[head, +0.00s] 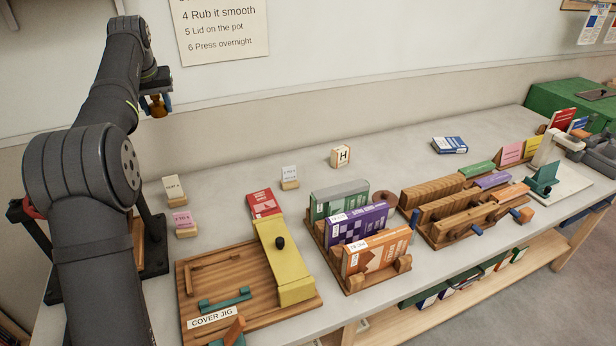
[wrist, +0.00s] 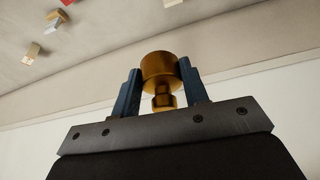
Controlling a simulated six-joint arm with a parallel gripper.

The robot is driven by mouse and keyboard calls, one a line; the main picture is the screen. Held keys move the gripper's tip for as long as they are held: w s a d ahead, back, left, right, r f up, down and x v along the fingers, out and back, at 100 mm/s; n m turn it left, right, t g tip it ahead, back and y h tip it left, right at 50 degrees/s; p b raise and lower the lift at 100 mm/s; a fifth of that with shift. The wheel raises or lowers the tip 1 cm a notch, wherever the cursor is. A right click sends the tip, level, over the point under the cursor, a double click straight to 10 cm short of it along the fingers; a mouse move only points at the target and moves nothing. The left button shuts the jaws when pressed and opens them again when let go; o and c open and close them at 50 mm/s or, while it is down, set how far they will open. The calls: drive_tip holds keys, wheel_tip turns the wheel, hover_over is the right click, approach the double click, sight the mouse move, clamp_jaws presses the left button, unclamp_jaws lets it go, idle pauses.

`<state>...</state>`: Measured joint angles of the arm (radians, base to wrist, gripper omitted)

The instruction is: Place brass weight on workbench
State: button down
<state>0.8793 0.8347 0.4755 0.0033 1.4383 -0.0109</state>
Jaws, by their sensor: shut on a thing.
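The brass weight (wrist: 160,70) is a gold-coloured cylinder with a narrower knob. My gripper (wrist: 160,88) is shut on it, with a blue finger on each side in the wrist view. In the head view my gripper (head: 156,101) is at the upper left, holding the brass weight (head: 159,107) well above the bench, in front of the wall. The workbench (head: 377,170) is the long grey-topped table below. The weight touches nothing but my fingers.
The cover jig (head: 228,262) with a yellow block (head: 283,262) stands at the front. Racks of boxed books (head: 356,228) and wooden slots (head: 463,207) stand to its right. Small cards (head: 181,222) stand at the left. Bare bench lies along the back, around the H block (head: 340,156).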

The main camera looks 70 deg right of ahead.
drive_tip(key=s+d+m+g, duration=0.1)
drive_tip(key=s+d+m, duration=0.1)
drive_tip(key=s+d, duration=0.55)
drive_tip(key=s+d+m, duration=0.2)
drive_tip(key=s+d, duration=0.3)
drive_tip(key=s, duration=0.6)
hover_over(228, 199)
drive_tip(key=s+a, duration=0.1)
drive_tip(key=shift+n+h, duration=0.3)
wheel_tip(228, 199, down, 33)
drive_tip(key=shift+a+r, duration=0.1)
drive_tip(key=shift+a, duration=0.05)
drive_tip(key=shift+w+f, duration=0.15)
drive_tip(key=shift+f, duration=1.95)
drive_tip(key=shift+f, duration=0.1)
drive_tip(key=c, duration=0.8)
unclamp_jaws()
drive_tip(key=shift+f, duration=0.15)
drive_tip(key=shift+c, duration=0.2)
